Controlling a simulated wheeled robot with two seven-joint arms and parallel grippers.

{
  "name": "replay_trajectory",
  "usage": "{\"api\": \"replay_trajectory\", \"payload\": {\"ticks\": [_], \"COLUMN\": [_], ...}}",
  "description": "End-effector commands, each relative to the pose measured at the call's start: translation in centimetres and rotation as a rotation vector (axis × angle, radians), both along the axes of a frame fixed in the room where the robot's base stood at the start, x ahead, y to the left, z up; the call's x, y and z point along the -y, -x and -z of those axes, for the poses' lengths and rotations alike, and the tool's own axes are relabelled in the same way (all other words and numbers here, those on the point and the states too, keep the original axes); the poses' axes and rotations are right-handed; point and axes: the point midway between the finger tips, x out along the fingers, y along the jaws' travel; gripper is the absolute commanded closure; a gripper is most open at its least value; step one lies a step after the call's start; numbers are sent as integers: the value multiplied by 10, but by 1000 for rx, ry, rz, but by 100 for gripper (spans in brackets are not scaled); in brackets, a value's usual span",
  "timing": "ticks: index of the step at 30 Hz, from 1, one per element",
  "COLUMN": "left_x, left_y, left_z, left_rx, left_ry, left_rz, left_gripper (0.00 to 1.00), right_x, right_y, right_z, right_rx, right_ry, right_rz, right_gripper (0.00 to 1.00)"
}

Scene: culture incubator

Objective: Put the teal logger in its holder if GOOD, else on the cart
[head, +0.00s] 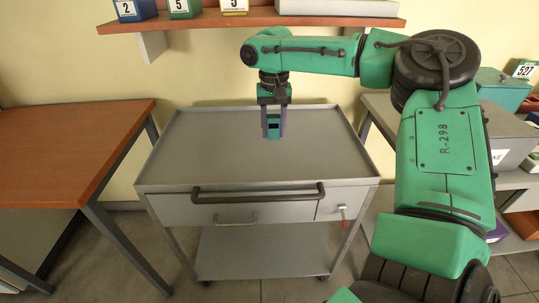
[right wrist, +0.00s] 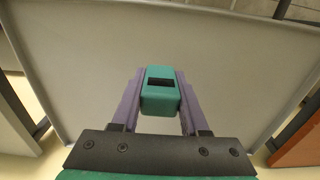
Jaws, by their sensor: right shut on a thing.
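The teal logger (right wrist: 160,100) is a small rounded block with a dark, blank-looking window on its face. No word can be read on it. It sits between the two purple fingers of my right gripper (right wrist: 160,108), which is shut on it. In the head view the right gripper (head: 273,126) points down over the cart (head: 195,151), with the logger (head: 273,121) between its fingers. The cart's grey top is otherwise bare. I cannot tell whether the logger touches the top. My left gripper is not in view. No holder for the logger can be made out.
A wooden table (head: 70,135) stands left of the cart. A wall shelf (head: 250,20) above holds numbered boxes, such as a blue one (head: 133,10). At right, grey shelving carries a grey box (head: 510,140) and a teal box (head: 503,88). The cart top has free room.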

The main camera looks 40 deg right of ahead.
Motion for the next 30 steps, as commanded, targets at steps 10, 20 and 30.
{"api": "replay_trajectory", "payload": {"ticks": [10, 20, 30], "left_x": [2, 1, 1], "left_y": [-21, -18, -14], "left_z": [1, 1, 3], "left_rx": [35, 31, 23], "left_ry": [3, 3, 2], "left_rz": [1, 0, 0], "left_gripper": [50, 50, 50], "right_x": [0, -1, -1], "right_y": [0, -1, -1], "right_z": [78, 100, 102], "right_rx": [-3, 2, 1], "right_ry": [0, 0, 1], "right_rz": [-1, -1, 0], "right_gripper": [100, 100, 26]}}
